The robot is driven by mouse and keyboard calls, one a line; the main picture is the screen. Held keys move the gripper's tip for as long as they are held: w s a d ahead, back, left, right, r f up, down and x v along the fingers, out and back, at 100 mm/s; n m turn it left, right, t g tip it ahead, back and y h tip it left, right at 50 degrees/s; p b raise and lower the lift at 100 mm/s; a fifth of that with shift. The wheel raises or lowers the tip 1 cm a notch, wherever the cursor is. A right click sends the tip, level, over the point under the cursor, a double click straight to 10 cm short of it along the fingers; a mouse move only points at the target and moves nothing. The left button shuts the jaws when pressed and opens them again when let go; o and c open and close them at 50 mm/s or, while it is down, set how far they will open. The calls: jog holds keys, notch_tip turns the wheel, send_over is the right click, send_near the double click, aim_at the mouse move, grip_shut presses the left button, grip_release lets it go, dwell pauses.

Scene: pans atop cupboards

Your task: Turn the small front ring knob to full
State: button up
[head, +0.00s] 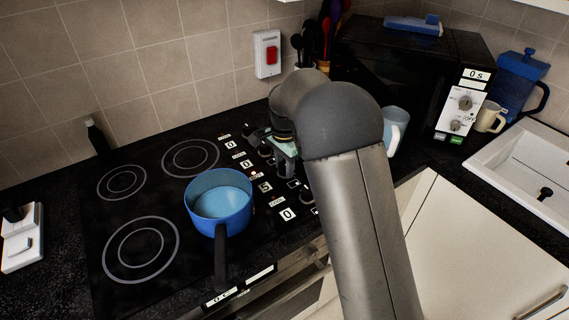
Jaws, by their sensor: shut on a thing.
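A column of dark knobs runs along the right side of the black hob (100,215), beside small white number labels. One label (265,187) reads 5; several others read 0. My gripper (288,166) is over this column, largely hidden by my arm. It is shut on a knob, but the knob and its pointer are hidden. I cannot tell which ring it serves. A large front ring (141,250) is bare at the left.
The pan's dark handle (220,262) points toward the front edge. A white sink (525,165) is at the right. A dark bottle (98,138) stands back left.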

jog(key=shift+m+p, duration=0.35)
jog(key=shift+m, duration=1.55)
jog(key=o, duration=1)
jog(key=shift+c, duration=0.2)
notch_tip(320, 180, up, 18)
jog(key=shift+f+b, duration=0.25)
jog(key=shift+b, duration=0.15)
jog(key=shift+d, duration=0.1)
